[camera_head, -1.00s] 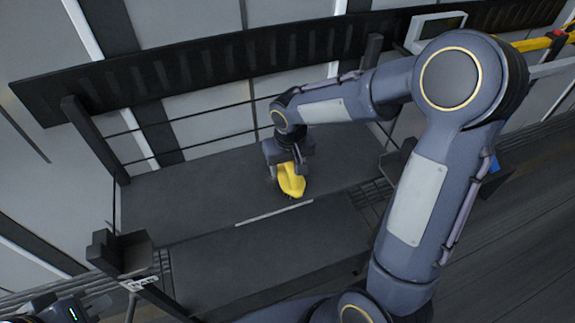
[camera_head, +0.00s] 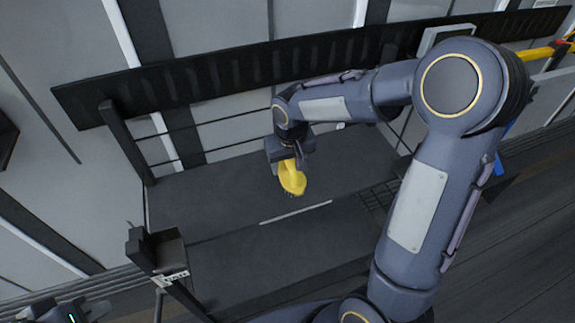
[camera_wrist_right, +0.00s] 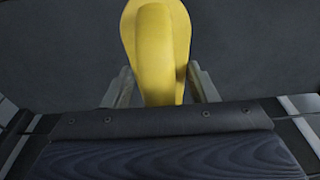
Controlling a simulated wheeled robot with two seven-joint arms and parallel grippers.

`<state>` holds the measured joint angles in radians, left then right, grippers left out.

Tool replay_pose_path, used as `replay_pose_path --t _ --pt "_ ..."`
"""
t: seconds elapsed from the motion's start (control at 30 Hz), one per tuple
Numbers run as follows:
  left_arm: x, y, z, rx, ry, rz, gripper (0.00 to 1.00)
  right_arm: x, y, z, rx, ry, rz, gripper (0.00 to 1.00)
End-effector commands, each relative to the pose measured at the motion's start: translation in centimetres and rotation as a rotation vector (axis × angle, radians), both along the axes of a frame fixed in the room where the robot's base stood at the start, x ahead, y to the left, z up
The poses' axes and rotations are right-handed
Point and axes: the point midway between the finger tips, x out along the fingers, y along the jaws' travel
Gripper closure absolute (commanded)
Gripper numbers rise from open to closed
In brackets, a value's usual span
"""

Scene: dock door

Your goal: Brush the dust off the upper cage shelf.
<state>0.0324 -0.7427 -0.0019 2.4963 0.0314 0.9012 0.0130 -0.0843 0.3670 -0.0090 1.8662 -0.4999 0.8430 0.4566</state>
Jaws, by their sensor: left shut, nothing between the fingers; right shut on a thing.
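My right gripper (camera_head: 287,157) is shut on a yellow brush (camera_head: 292,180) with dark bristles just visible at its lower edge. It holds the brush over the dark grey upper cage shelf (camera_head: 205,205); I cannot tell whether the bristles touch it. In the right wrist view the brush's yellow back (camera_wrist_right: 158,50) sits between the two fingers, and the bristles are hidden. No dust can be made out on the shelf in either view. My left gripper (camera_head: 85,308) is at the bottom left corner, partly cut off, shut and empty, away from the shelf.
A cage post with a dark box-like top and a label (camera_head: 160,255) stands at the front left. A black slatted rail (camera_head: 250,68) and thin bars run behind the shelf. A light-framed device (camera_head: 445,36) is at the back right. A light strip (camera_head: 296,212) marks the shelf's front.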

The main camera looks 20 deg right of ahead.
Motion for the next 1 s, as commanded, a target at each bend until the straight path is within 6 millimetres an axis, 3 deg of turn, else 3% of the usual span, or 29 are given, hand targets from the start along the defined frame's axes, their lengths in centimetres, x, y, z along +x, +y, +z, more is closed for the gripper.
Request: replay_pose_path --t 0.4,1.0 --pt "0.0 0.0 3.2 0.0 0.0 0.0 1.0 0.3 -0.4 3.9 0.0 -0.001 0.0 0.77" --pt "0.0 0.0 3.2 0.0 0.0 0.0 1.0 0.4 -0.5 4.1 0.0 -0.001 0.0 0.77"
